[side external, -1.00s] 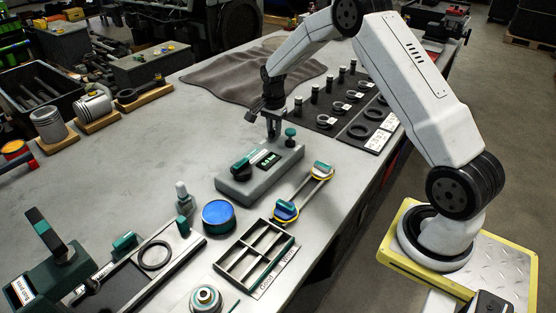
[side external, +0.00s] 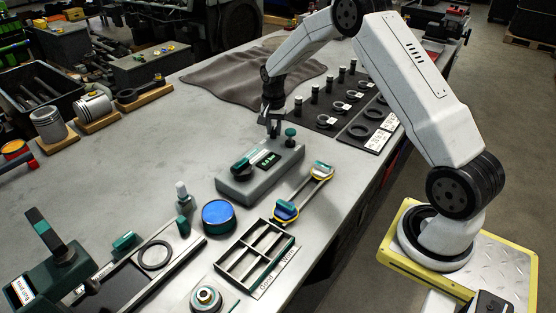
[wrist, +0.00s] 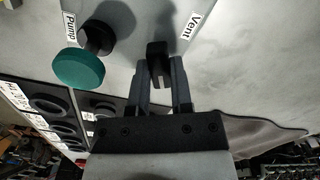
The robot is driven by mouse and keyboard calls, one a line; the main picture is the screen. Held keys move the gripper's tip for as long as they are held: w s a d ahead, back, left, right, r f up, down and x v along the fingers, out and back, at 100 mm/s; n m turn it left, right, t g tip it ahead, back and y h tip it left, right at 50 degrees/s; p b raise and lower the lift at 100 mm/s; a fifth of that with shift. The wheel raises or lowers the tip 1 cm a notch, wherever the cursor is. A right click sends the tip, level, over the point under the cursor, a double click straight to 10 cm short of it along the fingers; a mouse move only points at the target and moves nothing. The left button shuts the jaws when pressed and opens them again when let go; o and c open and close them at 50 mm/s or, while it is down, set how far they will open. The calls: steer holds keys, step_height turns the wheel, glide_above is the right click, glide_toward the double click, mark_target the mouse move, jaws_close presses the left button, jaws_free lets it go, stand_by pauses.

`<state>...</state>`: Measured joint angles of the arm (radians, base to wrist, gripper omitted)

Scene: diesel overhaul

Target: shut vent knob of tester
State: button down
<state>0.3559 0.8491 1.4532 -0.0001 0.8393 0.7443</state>
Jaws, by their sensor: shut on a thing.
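The tester (side external: 262,178) is a grey box on the bench, with a small green-lit display and a dark green-topped part on its top. In the wrist view, the dark vent knob (wrist: 158,50) stands beside the "Vent" label (wrist: 190,27). My gripper (wrist: 160,66) has one finger on each side of the knob and is shut on it. In the side view, my gripper (side external: 273,128) points down at the tester's far end. The knob is hidden there by the fingers. The green pump knob (wrist: 78,69) is beside the gripper, near the "Pump" label (wrist: 69,26).
A yellow-ended tool (side external: 305,192) and a divided tray (side external: 256,254) lie near the tester. A blue-topped round tin (side external: 218,215) stands to their left. A mat with rings and small posts (side external: 350,105) is behind. The bench left of the tester is clear.

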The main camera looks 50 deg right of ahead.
steer(key=shift+n, duration=4.7)
steer(key=n, duration=0.3)
